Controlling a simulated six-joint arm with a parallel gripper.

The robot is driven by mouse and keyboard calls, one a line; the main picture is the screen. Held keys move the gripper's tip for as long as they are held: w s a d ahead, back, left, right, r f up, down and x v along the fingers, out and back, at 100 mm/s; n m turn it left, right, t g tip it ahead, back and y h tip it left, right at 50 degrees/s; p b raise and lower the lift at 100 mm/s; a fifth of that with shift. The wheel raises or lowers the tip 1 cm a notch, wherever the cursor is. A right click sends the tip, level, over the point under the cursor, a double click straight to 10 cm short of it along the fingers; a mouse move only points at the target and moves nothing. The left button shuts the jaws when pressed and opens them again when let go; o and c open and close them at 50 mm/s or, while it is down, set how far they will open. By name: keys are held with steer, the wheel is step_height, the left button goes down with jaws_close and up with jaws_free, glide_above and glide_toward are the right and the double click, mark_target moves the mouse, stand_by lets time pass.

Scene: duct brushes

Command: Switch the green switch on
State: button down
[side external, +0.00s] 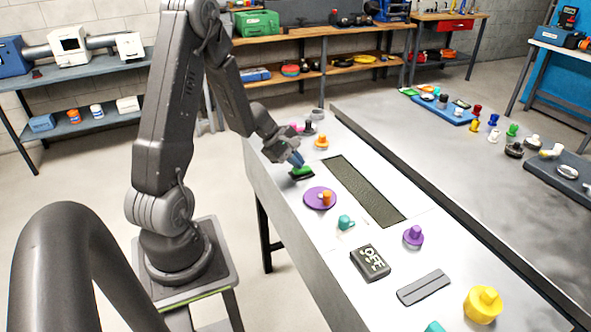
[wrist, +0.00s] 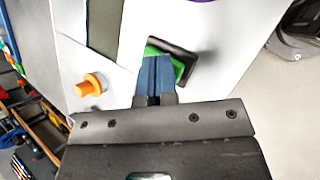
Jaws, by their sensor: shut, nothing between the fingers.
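The green switch (side external: 301,171) sits on the near-left part of the grey table, with a black base. It also shows in the wrist view (wrist: 179,69), partly hidden behind my fingers. My gripper (side external: 297,161) is directly above the switch, pointing down at it. Its blue fingers (wrist: 156,62) are together with nothing between them. The fingertips overlap the edge of the green part in the wrist view; I cannot tell whether they touch it. The switch's rocker position is not clear.
An orange knob (wrist: 91,85) stands beside my gripper. A black box with lettering like "OFF" (side external: 370,262), a teal piece (side external: 345,222) and a purple knob (side external: 413,235) stand further along the table.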

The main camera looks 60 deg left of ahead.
steer(key=shift+f, duration=0.3)
steer(key=shift+r, duration=0.1)
stand_by(0.3)
steer(key=shift+w+r, duration=0.1)
steer(key=shift+r, duration=0.65)
steer(key=shift+w+r, duration=0.2)
steer(key=shift+r, duration=1.05)
steer(key=shift+w+r, duration=0.2)
steer(key=shift+r, duration=1.05)
